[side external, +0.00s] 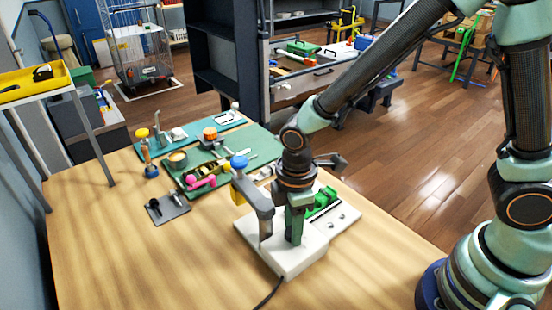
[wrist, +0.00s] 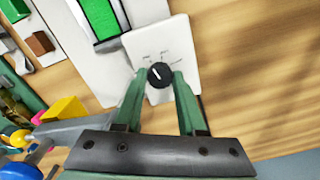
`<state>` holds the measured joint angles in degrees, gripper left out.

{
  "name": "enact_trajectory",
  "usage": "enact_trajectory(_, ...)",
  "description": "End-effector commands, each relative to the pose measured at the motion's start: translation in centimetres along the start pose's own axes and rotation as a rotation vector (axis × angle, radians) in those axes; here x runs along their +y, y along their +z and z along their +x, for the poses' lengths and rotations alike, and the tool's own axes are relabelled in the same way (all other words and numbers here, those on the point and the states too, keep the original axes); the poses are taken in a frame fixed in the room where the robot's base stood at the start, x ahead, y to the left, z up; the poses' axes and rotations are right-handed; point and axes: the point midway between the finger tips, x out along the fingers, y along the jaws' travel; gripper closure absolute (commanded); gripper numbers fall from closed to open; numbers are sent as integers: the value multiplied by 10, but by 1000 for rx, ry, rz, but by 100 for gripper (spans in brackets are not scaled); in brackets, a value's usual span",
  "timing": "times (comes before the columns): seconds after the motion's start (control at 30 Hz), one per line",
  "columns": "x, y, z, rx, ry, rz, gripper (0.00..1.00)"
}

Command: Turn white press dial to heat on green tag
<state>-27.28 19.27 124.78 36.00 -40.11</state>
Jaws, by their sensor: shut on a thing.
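The white press (side external: 290,262) stands near the table's front edge, with a grey arm and blue knob (side external: 239,162) at its left. In the wrist view, its white panel (wrist: 185,45) carries a black dial (wrist: 160,75). A white pointer line on the dial points to the upper left. Small labels ring the dial, too small to read. My gripper (wrist: 160,80) is shut on the dial, one green finger on each side. It also shows in the side view (side external: 296,238), reaching down to the press and hiding the dial. A green piece (wrist: 102,18) lies above the panel; I cannot tell whether it is the tag.
A green mat (side external: 262,142) with tools and small parts lies behind the press. A dark plate (side external: 168,208) with black pieces lies to the left. A black cable (side external: 268,292) runs off the front. The wooden table (side external: 130,260) is clear at front left.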

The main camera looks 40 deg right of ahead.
Motion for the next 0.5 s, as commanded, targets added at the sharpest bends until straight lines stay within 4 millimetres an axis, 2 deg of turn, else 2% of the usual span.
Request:
enact_trajectory(0.2,1,-1,0,3,3,-111,100)
enact_trajectory(0.5,1,-1,0,3,3,-173,100)
